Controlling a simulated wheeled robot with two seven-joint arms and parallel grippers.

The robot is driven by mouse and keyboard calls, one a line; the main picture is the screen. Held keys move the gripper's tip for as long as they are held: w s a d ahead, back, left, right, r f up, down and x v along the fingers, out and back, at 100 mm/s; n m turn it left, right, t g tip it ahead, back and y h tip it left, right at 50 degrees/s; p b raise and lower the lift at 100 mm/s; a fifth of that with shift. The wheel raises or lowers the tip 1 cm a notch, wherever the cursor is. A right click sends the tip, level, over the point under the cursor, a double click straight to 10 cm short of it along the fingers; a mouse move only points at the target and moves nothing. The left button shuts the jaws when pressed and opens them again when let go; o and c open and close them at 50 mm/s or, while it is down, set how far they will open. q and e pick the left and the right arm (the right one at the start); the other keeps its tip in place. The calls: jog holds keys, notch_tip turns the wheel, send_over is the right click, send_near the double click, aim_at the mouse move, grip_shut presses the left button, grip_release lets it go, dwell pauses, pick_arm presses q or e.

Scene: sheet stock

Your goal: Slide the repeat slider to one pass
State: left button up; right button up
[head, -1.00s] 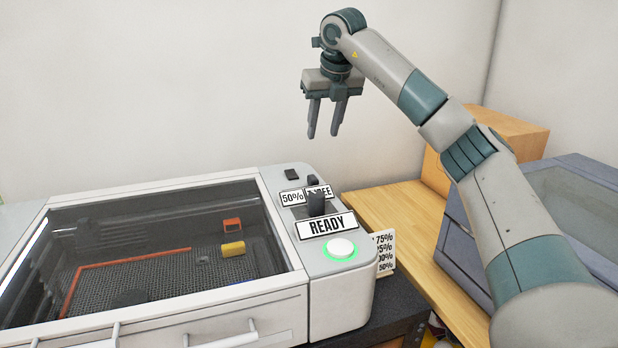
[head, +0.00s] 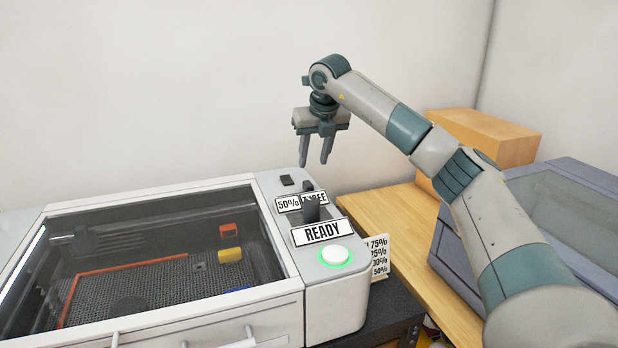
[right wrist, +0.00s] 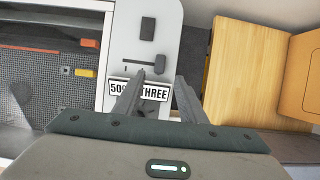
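The control panel (head: 342,286) is on the right side of a lidded machine. Its labels read "50%" (head: 288,204), "THREE" (head: 315,198) and "READY" (head: 318,232). A small dark slider knob (head: 308,185) stands just behind the THREE label; in the right wrist view this knob (right wrist: 161,61) is at the right end of a thin slot (right wrist: 138,68). A larger dark knob (head: 311,209) stands between the labels and READY. My right gripper (head: 314,164) is open and empty, pointing down above the panel's back, apart from the knob; its fingers also show in the right wrist view (right wrist: 161,76). My left gripper is out of view.
A dark square switch (head: 288,180) is at the panel's back. A white button with a green glowing ring (head: 335,256) is at the front. A percentage card (head: 379,258) stands on the right. A wooden table (head: 402,222), a box (head: 487,137) and a blue-grey case (head: 560,220) lie beyond.

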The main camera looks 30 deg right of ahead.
aim_at(308, 183)
jog(key=p+x, duration=0.2)
jog(key=x, duration=0.6)
jog(key=shift+w+f+p, duration=0.15)
jog(key=shift+f+p, duration=0.05)
jog(key=shift+p, duration=0.1)
jog(key=shift+w+d+f, duration=0.1)
jog(key=shift+w+f, duration=0.15)
jog(key=shift+f, duration=0.45)
grip_shut()
